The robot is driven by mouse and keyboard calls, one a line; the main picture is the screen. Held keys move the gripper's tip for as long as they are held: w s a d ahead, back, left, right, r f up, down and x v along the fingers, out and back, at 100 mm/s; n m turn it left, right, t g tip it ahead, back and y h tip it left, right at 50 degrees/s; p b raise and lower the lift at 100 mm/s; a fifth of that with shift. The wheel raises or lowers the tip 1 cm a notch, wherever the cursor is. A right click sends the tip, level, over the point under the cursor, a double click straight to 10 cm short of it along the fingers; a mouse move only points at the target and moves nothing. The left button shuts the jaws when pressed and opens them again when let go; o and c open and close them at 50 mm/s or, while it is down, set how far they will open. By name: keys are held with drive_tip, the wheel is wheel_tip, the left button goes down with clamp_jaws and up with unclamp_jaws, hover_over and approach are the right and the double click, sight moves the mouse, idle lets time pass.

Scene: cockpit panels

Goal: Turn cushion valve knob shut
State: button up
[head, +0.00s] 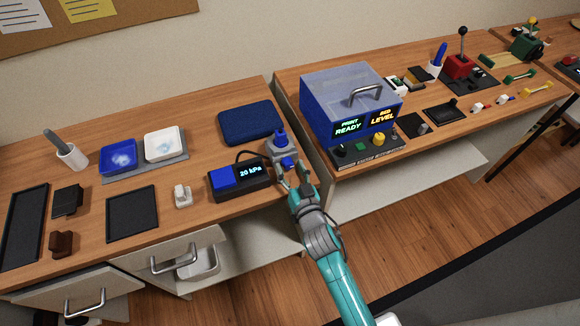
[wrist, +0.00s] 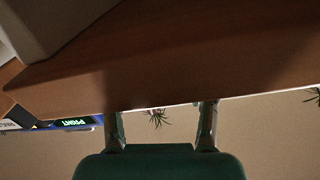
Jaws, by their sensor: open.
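In the head view a grey valve block (head: 279,150) with a blue knob (head: 281,137) on top stands near the right end of the left desk. A smaller blue part (head: 288,162) shows on its front. A dark box (head: 240,178) with a blue face and a display reading 20 kPa sits left of it, and a dark blue cushion (head: 250,122) lies behind. My gripper (head: 290,175) is at the front of the valve block, below the top knob; I cannot tell if it touches. In the wrist view my gripper (wrist: 161,112) is open with nothing seen between its fingers; the valve is out of that view.
Right of a gap between desks stands a blue-grey printer box (head: 345,100) with lit displays. Blue (head: 118,157) and white (head: 164,143) dishes, a cup (head: 71,156) and a black tray (head: 133,213) lie to the left. A drawer handle (head: 173,262) projects below.

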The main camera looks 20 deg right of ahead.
drive_tip(key=shift+w, duration=0.45)
clamp_jaws()
drive_tip(key=shift+n, duration=2.9)
unclamp_jaws()
